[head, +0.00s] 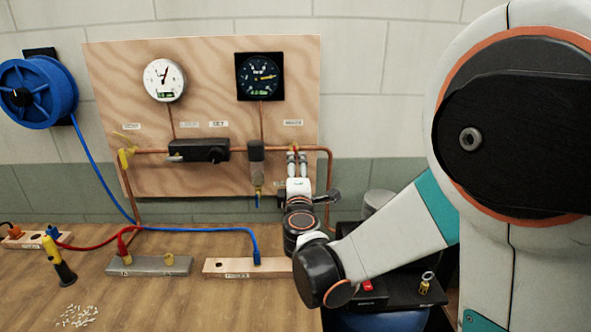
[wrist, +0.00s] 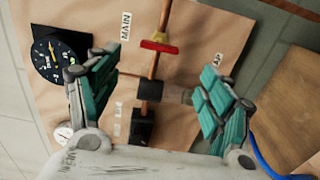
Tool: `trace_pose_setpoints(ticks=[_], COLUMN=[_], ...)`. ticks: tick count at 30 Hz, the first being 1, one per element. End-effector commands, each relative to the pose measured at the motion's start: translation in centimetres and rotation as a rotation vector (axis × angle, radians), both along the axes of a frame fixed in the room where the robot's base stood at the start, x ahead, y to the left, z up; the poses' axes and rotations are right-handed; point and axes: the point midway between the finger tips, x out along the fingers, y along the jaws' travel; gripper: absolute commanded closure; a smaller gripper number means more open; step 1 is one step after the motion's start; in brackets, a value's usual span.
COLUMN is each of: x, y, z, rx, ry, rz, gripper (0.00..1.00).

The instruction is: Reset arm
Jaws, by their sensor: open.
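My gripper (head: 297,160) is raised in front of the right part of the plywood gauge board (head: 210,60) in the head view. In the wrist view my gripper (wrist: 158,92) has its two green-padded fingers spread wide with nothing held between them. A copper pipe with a red-handled valve (wrist: 160,46) runs through the gap between the fingers, beyond them. Whether a finger touches the board or pipe I cannot tell. My arm reaches in from the right, bent at the elbow.
A white gauge (head: 164,80) and a black gauge (head: 259,76) hang on the board. A blue hose reel (head: 38,92) is at left. On the wooden bench (head: 180,295) stand a grey block (head: 150,265), a wooden block (head: 232,267) and a yellow-black tool (head: 60,262). Hoses cross the bench.

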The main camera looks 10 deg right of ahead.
Motion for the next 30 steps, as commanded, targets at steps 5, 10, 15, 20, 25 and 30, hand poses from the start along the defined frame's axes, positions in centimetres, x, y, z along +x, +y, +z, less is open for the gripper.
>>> trace_pose_setpoints(ticks=[5, 10, 15, 20, 25, 30], x=[-0.3, -0.3, -1.2, -4.1, -8.7, -14.0], y=[0.1, 0.1, -1.0, -3.9, -6.9, -8.5], z=[0.0, 0.0, 0.6, 1.6, 1.6, 0.5], rx=[0.000, 0.000, 0.054, 0.228, 0.462, 0.691], ry=[0.000, 0.000, 0.010, 0.046, 0.109, 0.187], rz=[0.000, 0.000, -0.027, -0.113, -0.225, -0.330], gripper=[0.27, 0.27, 0.27, 0.27, 0.27, 0.27])
